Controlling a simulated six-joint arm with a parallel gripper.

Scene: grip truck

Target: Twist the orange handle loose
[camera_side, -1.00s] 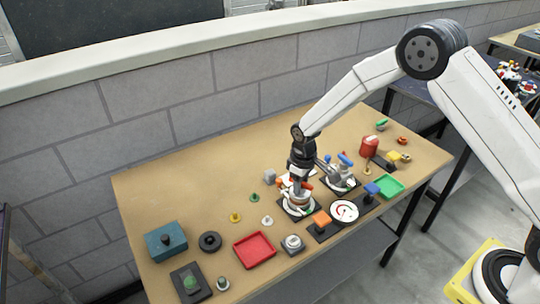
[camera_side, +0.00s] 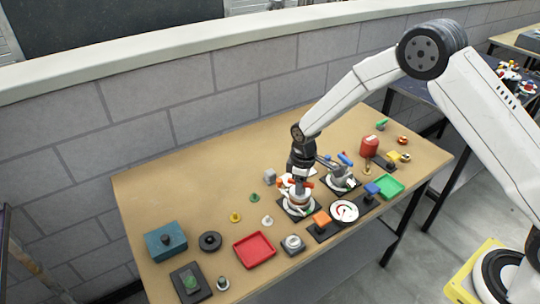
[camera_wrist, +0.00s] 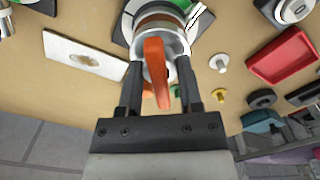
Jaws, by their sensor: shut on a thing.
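The orange handle (camera_wrist: 155,75) sits on a round silver and brown fitting (camera_wrist: 176,38) in the wrist view. My gripper (camera_wrist: 159,68) is over the fitting, with one finger on each side of the handle, shut on it. In the side view my gripper (camera_side: 300,186) points down at the fitting (camera_side: 298,201), which stands on a dark square base. The orange ends of the handle (camera_side: 308,185) show beside my gripper there. The middle of the handle is hidden by my gripper in the side view.
A fitting with a blue handle (camera_side: 345,159) is behind right. A red tray (camera_side: 255,250) lies in front. The table's back left is clear.

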